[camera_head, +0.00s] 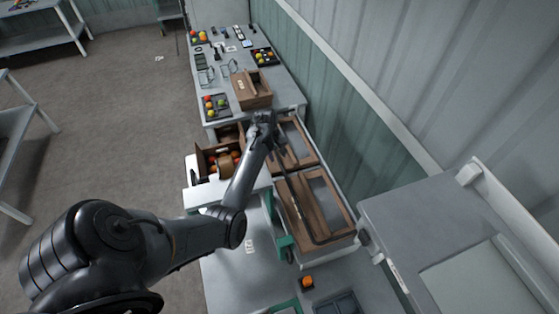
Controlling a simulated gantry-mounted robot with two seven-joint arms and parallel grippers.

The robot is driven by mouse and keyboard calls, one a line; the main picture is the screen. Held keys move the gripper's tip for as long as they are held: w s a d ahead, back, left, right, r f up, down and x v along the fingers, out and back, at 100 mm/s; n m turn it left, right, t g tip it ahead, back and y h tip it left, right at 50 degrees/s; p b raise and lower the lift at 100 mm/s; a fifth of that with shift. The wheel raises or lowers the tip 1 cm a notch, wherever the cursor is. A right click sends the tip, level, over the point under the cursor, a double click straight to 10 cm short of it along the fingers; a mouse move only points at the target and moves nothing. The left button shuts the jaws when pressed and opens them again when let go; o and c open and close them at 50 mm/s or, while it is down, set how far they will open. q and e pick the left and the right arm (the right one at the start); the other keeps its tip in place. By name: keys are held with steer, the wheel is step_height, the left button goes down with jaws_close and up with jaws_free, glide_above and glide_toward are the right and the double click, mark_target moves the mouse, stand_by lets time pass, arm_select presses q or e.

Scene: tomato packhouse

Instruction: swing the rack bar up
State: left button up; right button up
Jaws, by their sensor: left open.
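A rack holding two wooden crates stands against the wall side of the bench; the near crate (333,208) and the far crate (303,143) show from above. A thin dark bar (296,212), which looks like the rack bar, runs low along the crates' left side and bends across the near end. My left gripper (265,120) is open at the far end of the rack, close to the far crate's corner. It is small and dark here, and I cannot tell whether it touches the bar. My right gripper is not in view.
An open carton (207,159) with tomatoes is left of my forearm. A wooden box (251,90) and a tomato tray (215,106) stand beyond the gripper. A grey cabinet (408,218) is at right. An orange tomato (307,282) lies near the front.

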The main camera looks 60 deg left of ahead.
mark_target(280, 164)
arm_select(q)
steer(key=shift+w+f, duration=0.25)
steer(key=shift+f, duration=1)
steer(key=shift+w+f, duration=0.25)
steer(key=shift+f, duration=1)
jaws_close()
